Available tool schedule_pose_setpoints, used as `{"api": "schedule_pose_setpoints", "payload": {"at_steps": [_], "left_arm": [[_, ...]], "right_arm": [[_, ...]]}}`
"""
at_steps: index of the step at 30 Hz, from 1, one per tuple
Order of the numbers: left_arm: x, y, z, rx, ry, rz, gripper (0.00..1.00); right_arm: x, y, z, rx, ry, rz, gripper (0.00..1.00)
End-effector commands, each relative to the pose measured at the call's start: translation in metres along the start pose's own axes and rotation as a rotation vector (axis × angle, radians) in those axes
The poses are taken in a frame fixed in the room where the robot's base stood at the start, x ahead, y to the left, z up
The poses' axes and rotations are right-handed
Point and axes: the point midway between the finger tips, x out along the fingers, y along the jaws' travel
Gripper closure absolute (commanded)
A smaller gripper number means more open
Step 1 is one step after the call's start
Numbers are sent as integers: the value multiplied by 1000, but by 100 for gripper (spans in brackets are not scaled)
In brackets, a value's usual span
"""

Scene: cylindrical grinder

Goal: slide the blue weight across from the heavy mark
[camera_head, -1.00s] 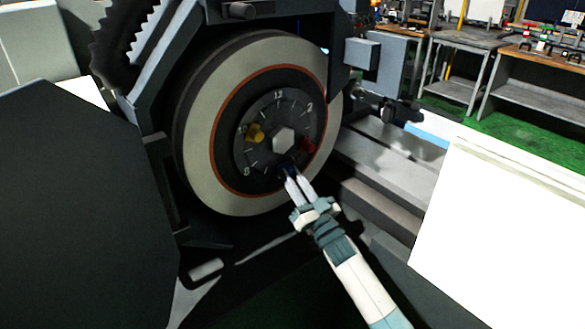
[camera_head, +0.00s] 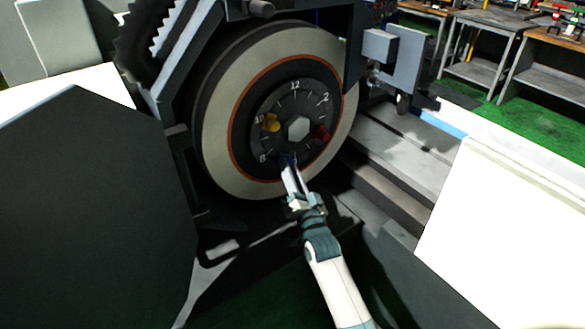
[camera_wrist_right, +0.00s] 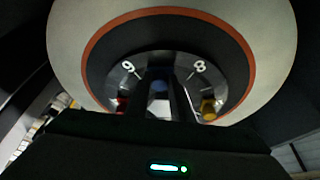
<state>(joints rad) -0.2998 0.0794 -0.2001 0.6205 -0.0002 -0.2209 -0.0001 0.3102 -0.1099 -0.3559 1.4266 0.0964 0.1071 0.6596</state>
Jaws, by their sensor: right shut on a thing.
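The grinding wheel (camera_head: 222,150) has a dark numbered dial (camera_head: 280,95) with a pale hexagonal nut at its centre. The small blue weight (camera_head: 287,158) is at the dial's lower edge, right of the 8, mostly hidden by my right gripper (camera_head: 288,164). It also shows between the fingers in the right wrist view (camera_wrist_right: 158,87). My right gripper is shut on it. The yellow weight (camera_head: 270,123) is near the 10; the red weight (camera_head: 321,132) is on the right of the dial. I cannot make out a heavy mark. My left gripper is out of view.
The dark wheel guard (camera_head: 190,75) surrounds the wheel's top and left. A grey machine bed (camera_head: 395,150) runs to the right, with a white panel (camera_head: 500,220) in front. Workbenches (camera_head: 540,60) stand at the back right.

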Motion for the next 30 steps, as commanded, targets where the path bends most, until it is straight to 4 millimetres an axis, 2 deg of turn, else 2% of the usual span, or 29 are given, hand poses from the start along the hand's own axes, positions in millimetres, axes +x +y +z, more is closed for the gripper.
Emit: {"api": "schedule_pose_setpoints", "payload": {"at_steps": [1, 9, 10, 12, 23, 30], "left_arm": [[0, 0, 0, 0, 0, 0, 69], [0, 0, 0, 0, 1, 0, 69], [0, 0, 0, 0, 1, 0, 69], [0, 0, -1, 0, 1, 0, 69], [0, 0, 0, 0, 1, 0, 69], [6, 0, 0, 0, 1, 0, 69]], "right_arm": [[1, -6, -1, -2, 3, -9, 100], [2, -6, -2, -3, 5, -10, 100], [2, -6, -2, -4, 5, -11, 72], [2, -6, -2, -3, 5, -10, 60], [-1, -3, -1, -2, 3, -5, 60], [-18, -1, 1, -2, 1, -4, 60]]}}
